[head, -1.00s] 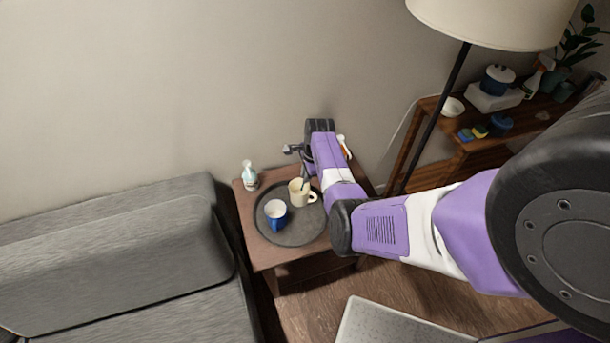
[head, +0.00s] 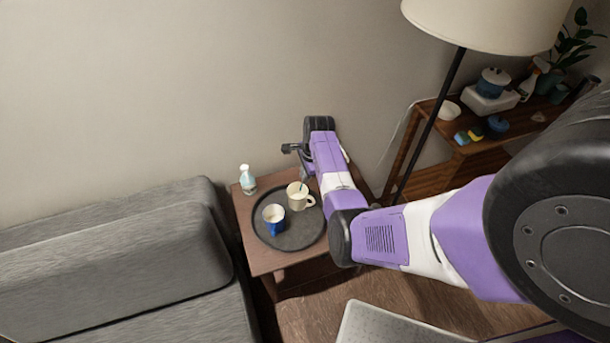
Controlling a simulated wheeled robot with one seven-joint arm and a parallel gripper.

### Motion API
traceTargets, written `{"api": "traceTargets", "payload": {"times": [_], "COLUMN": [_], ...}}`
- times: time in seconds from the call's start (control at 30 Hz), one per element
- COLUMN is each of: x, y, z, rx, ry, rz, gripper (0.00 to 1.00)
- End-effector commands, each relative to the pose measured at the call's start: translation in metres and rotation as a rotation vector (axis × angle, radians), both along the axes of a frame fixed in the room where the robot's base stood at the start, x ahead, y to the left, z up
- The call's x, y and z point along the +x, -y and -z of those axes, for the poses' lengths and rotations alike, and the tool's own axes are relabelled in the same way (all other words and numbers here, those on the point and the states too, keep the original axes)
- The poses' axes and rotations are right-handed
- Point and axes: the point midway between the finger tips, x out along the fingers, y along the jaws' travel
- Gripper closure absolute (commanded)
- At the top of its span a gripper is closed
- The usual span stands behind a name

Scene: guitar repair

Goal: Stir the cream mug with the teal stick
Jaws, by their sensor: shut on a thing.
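The cream mug (head: 296,200) stands upright on a round dark tray (head: 290,240), its handle to the right. A thin teal stick (head: 303,185) stands in it, its lower end hidden inside the mug. My gripper (head: 306,172) is just above and behind the mug, partly hidden by my purple and white arm. It is shut on the stick's upper part; the fingertips are small and hard to make out.
The tray lies on a brown wooden side table (head: 262,262). A spray bottle (head: 248,180) stands at its back left corner. A grey sofa (head: 120,255) is at left. A floor lamp (head: 444,100) and a wooden shelf (head: 462,140) with several items are at right.

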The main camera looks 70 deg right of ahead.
Motion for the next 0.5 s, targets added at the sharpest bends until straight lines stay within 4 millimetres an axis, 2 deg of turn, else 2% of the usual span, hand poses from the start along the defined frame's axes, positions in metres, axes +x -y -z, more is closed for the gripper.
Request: {"api": "traceTargets", "payload": {"times": [0.33,0.5], "x": [0.0,0.001], "y": [0.0,0.001], "z": [-0.001,-0.013], "rx": [-0.001,-0.002], "ry": [0.001,0.001], "rz": [0.0,0.0], "gripper": [1.0,1.0]}}
